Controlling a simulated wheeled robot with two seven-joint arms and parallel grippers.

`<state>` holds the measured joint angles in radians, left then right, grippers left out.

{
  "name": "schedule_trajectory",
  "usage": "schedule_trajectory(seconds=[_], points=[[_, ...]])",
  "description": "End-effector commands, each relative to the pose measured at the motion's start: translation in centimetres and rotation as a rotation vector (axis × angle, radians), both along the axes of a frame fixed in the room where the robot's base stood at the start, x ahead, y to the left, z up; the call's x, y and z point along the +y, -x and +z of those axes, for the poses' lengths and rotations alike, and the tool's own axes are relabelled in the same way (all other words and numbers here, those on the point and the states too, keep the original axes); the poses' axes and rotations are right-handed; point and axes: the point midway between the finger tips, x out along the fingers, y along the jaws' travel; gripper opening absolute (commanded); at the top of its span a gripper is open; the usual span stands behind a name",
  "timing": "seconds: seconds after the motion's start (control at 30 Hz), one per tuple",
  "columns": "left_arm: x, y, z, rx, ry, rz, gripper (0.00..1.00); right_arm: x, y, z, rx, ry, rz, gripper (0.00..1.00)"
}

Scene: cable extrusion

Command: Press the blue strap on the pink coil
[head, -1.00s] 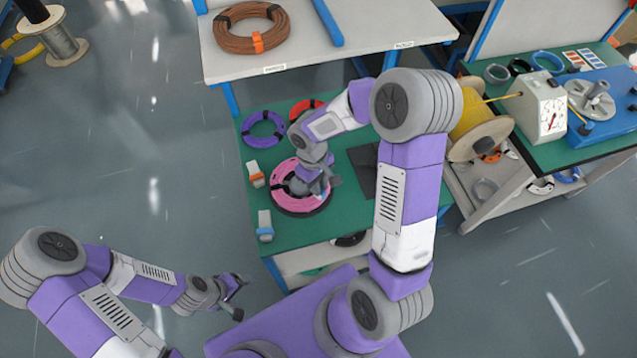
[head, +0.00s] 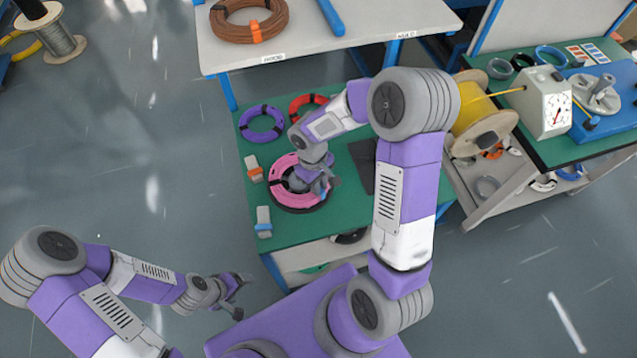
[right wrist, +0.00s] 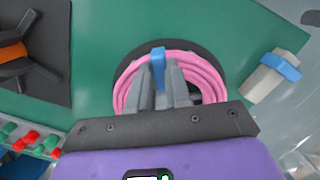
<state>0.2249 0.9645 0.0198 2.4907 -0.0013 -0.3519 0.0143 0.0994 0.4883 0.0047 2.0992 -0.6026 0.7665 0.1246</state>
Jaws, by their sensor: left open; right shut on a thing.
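The pink coil (head: 283,168) lies on a round dark base on the green table. It also shows in the right wrist view (right wrist: 206,72). My right gripper (head: 320,188) is over the coil and hides part of it. In the right wrist view its fingers (right wrist: 161,88) are shut on a small blue strap (right wrist: 158,63), which stands at the coil's ring. Whether the strap is pressed flat around the coil cannot be told. My left gripper (head: 238,298) is open and empty, away from the table at the lower left.
A purple coil (head: 244,128) and a red coil (head: 302,101) lie behind the pink one. Grey blocks with an orange band (head: 254,167) and a blue band (head: 263,222) stand at the left table edge. A dark plate (head: 362,160) lies to the right.

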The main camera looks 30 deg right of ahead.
Motion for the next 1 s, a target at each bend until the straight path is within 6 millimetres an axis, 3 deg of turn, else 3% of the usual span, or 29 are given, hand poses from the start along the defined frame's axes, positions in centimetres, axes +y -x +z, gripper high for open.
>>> schedule_trajectory(seconds=[1.0], points=[[0.0,0.0,-0.9,0.0,0.0,0.0,0.78,0.0,0.0,-1.0,0.0,0.0,0.001,0.01]])
